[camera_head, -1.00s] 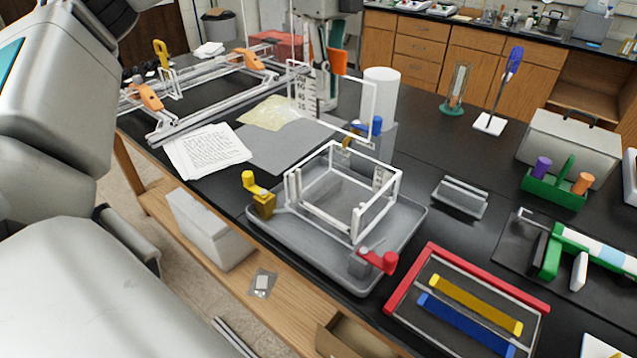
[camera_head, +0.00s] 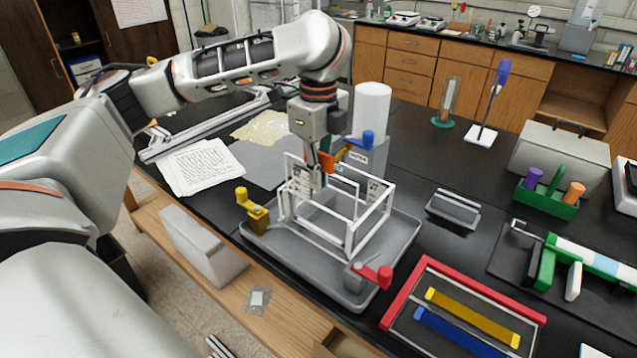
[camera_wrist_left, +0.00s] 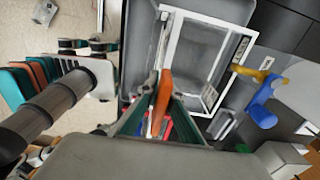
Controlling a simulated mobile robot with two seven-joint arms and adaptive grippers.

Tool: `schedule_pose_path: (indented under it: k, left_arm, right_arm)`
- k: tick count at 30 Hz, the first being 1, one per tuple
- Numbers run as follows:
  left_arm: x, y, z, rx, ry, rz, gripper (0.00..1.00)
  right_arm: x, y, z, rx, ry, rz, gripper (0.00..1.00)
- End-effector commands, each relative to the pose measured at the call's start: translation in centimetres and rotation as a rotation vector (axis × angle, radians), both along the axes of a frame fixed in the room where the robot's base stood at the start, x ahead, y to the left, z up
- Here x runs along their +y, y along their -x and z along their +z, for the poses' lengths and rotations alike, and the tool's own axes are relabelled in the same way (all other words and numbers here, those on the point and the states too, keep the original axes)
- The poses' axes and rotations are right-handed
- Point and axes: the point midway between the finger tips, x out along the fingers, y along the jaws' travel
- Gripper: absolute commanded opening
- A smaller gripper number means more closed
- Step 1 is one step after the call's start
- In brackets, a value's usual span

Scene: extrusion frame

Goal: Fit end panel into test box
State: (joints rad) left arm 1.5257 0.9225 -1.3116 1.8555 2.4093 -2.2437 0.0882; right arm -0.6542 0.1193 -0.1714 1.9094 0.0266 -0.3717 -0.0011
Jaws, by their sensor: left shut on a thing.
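The test box (camera_head: 352,228), an open box with white edge bars, stands in a grey tray (camera_head: 262,240). It also shows in the left wrist view (camera_wrist_left: 209,92). My left gripper (camera_head: 322,168) is over the box's back left part. It is shut on the end panel (camera_head: 287,172), a clear sheet with a white frame and printed marks. The panel is roughly upright and overlaps the box's back left end. I cannot tell whether it is seated. In the left wrist view the gripper's orange and green fingers (camera_wrist_left: 160,110) show above the box. My right gripper is out of view.
Yellow (camera_head: 256,212), red (camera_head: 375,275) and blue (camera_head: 366,140) clamps stand around the box. A white cylinder (camera_head: 372,108) stands behind it. A grey metal piece (camera_head: 453,208) and a red-edged frame (camera_head: 398,300) lie to the right. Papers (camera_head: 200,166) lie to the left.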

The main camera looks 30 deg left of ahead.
Motion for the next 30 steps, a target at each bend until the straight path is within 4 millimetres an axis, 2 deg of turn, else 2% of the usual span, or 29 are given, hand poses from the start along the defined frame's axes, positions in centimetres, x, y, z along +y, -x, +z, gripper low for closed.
schedule_pose_path:
  k: [1,5,29,30]
  left_arm:
    - [0.0,0.1,-0.8,0.004,0.000,0.000,0.00]
    - [0.0,0.0,-1.9,0.001,0.000,0.001,0.00]
    - [0.0,0.0,-3.2,0.000,0.000,0.000,0.00]
    - [0.0,0.0,-3.2,0.001,0.000,0.000,0.08]
  right_arm:
    - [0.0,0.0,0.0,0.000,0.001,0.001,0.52]
    - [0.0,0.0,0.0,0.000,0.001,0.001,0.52]
    - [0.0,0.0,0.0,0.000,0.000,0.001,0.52]
    - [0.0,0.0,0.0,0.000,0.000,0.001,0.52]
